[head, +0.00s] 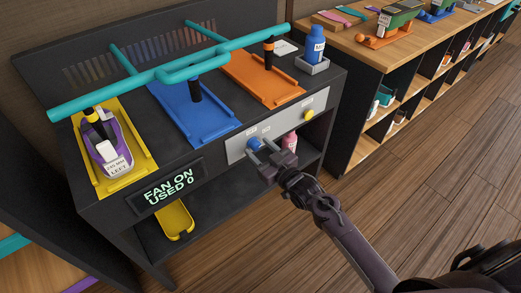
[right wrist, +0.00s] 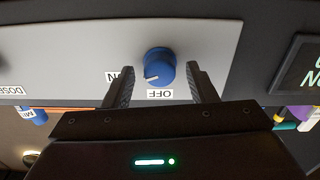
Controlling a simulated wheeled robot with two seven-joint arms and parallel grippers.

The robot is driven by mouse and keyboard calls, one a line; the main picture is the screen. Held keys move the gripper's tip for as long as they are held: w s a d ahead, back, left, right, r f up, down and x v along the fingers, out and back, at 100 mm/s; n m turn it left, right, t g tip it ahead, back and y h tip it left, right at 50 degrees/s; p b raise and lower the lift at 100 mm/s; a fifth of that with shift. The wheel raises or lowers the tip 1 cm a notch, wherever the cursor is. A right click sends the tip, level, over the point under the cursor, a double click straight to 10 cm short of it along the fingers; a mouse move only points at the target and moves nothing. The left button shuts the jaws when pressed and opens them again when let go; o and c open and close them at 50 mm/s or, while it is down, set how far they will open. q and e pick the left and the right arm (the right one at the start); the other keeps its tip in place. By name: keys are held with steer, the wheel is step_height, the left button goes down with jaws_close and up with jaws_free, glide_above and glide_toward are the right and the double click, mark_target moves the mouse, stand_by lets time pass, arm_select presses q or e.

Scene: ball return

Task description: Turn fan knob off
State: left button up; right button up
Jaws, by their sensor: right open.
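The blue fan knob (head: 253,144) sits on the grey front panel (head: 320,103) of the dark bench. In the right wrist view the knob (right wrist: 161,64) has a white mark at its lower left, toward the partly hidden ON label (right wrist: 115,77). The OFF label (right wrist: 160,94) is just below the knob there, upside down. My right gripper (head: 258,152) is open at the panel, its fingers either side of the knob in the wrist view with gaps visible. I cannot tell how deep they reach. The display (head: 169,187) reads "FAN ON USED 0". My left gripper is not in view.
A yellow knob (head: 309,114) is farther right on the panel. A teal rail (head: 225,50) crosses above yellow, blue and orange trays. Open wooden floor (head: 440,150) lies right of the bench.

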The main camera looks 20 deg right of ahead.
steer(key=shift+c, duration=0.3)
steer(key=c, duration=0.9)
steer(key=shift+n, duration=0.3)
steer(key=n, duration=0.3)
steer(key=shift+n, duration=0.3)
steer(key=n, duration=0.2)
steer(key=shift+n, duration=0.4)
steer(key=n, duration=0.4)
steer(key=shift+p, duration=0.35)
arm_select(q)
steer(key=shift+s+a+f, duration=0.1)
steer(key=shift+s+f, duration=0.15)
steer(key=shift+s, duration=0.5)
arm_select(e)
steer(key=shift+f+n, duration=0.1)
steer(key=shift+n, duration=1.2)
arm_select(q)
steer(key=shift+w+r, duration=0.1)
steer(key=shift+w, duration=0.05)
arm_select(e)
steer(key=shift+n, duration=0.3)
